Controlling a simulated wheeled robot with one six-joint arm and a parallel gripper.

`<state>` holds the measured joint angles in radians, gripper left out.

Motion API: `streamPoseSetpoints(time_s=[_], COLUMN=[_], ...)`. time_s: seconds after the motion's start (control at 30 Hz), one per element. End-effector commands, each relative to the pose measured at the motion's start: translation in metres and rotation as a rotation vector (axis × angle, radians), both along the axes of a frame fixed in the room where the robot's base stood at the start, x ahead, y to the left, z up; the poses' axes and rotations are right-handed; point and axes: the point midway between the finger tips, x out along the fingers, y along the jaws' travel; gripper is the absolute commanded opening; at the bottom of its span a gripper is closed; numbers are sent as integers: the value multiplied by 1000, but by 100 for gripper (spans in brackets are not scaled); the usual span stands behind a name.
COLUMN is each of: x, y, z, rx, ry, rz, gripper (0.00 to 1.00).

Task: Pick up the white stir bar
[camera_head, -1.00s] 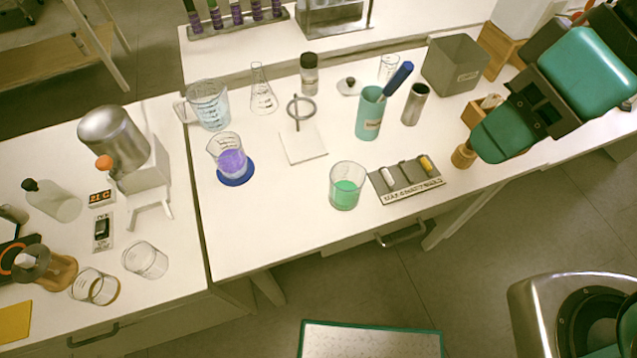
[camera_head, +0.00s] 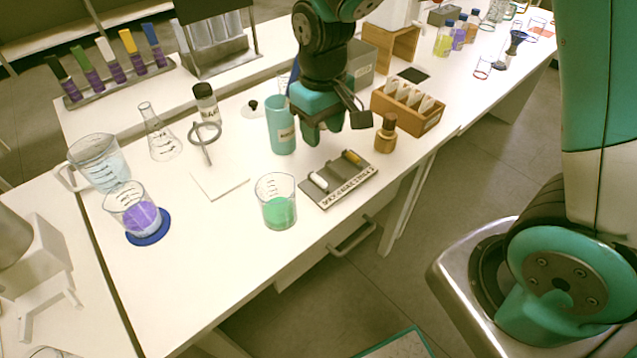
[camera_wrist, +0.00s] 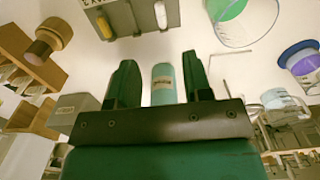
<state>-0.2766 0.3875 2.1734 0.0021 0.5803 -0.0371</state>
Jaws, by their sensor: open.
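The white stir bar (camera_head: 318,180) lies in the left slot of a small grey labelled holder (camera_head: 341,193) on the bench. A yellow bar (camera_head: 352,157) lies in the right slot. In the wrist view the white stir bar (camera_wrist: 160,14) is at the top, beyond the fingertips, and the yellow bar (camera_wrist: 104,27) is left of it. My gripper (camera_head: 326,131) is above the bench just behind the holder, apart from the bar. In the wrist view my gripper (camera_wrist: 159,65) is open, with nothing held between its fingers.
A beaker of green liquid (camera_head: 279,211) stands close left of the holder. A teal cup (camera_head: 281,126) stands behind it, beside my gripper. A brown bottle (camera_head: 385,134) and a wooden box (camera_head: 410,108) are to the right. The bench front edge is near the holder.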

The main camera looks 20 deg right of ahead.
Motion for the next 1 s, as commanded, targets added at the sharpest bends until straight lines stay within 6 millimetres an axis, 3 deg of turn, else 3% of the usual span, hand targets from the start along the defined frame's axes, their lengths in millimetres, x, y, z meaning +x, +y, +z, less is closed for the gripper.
streamPoseSetpoints(time_s=[0.1,0.3,0.57,0.8,1.0], x=[-2,-1,0,2,2], y=[0,0,1,1,1], z=[-30,-67,-86,-122,-132], rx=[-2,0,1,1,2], ry=[9,4,3,3,1], rz=[1,1,2,2,2], gripper=[46,46,46,46,46])
